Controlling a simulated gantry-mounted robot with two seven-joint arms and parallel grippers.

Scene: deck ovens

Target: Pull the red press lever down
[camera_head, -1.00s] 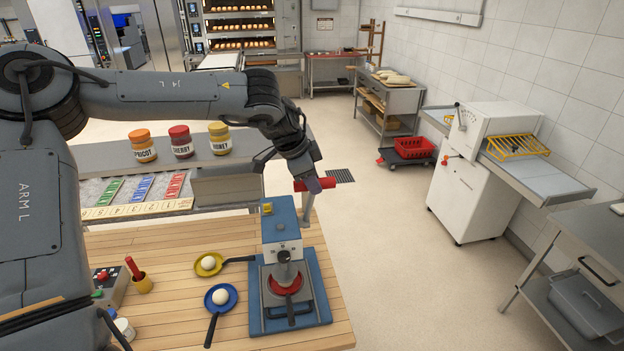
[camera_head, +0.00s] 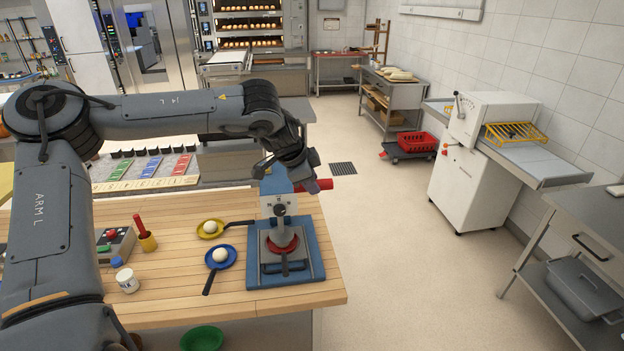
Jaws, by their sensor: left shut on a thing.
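The press (camera_head: 293,271) stands near the right end of the wooden counter, with a blue base, a blue and pale column and a round red disc (camera_head: 287,249) on its bed. The red press lever (camera_head: 325,185) sticks out at the right of the column, about level with the press head. My left gripper (camera_head: 300,180) is shut on the lever from above and behind. Its fingers and the arm hide part of the lever and the top of the column. My right gripper is not in view.
Yellow (camera_head: 207,234) and blue (camera_head: 215,263) pans with white balls lie left of the press. Open floor lies right of the counter.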

